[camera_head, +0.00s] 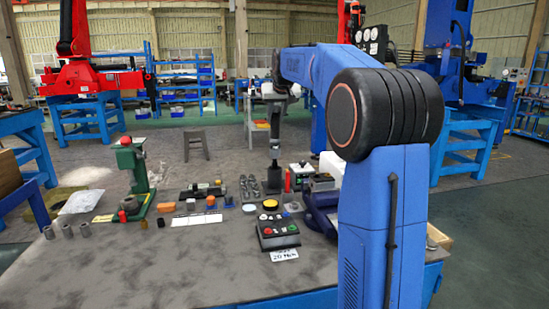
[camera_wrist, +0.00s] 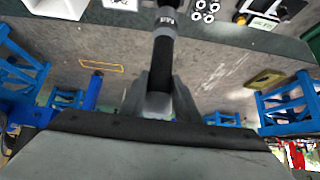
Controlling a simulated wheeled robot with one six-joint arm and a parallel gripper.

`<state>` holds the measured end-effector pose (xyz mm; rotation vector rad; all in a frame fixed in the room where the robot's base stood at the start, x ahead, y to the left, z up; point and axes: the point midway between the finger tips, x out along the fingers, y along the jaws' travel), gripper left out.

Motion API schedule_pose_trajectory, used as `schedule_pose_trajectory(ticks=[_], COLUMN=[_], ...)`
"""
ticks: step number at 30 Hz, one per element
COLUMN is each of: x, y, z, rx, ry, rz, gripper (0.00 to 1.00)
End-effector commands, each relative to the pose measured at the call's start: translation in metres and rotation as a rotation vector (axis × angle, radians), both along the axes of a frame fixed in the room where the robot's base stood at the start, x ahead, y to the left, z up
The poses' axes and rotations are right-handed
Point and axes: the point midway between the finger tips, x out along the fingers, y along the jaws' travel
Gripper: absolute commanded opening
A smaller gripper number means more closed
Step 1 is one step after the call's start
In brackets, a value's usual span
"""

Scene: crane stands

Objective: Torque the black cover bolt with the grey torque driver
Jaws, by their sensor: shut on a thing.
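My gripper (camera_head: 273,100) hangs from the blue arm above the back of the workbench, pointing down. It is shut on the grey torque driver (camera_head: 275,128), which is upright below it. In the wrist view my gripper (camera_wrist: 161,96) has a finger on either side of the driver (camera_wrist: 162,62), whose dark shaft and grey collar run to the top edge. The driver's lower end is close above a black stand-like piece (camera_head: 273,180); I cannot tell whether they touch. I cannot make out the black cover bolt for certain in either view.
The workbench (camera_head: 190,265) is clear at its front left. A button box (camera_head: 278,232) with a label card (camera_head: 284,255) stands near the middle. A green press (camera_head: 136,180) stands at left, and a dark blue fixture (camera_head: 320,210) lies partly behind my arm.

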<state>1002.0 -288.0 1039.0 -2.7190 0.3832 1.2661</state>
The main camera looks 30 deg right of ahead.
Motion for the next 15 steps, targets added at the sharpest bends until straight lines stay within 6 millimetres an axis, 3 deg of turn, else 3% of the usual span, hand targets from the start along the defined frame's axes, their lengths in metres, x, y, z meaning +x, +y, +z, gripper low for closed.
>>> schedule_pose_trajectory(ticks=[15], x=[0.000], y=[0.000], z=[0.020], rx=[-0.001], ry=[-0.004], rz=[0.000], gripper=[0.00])
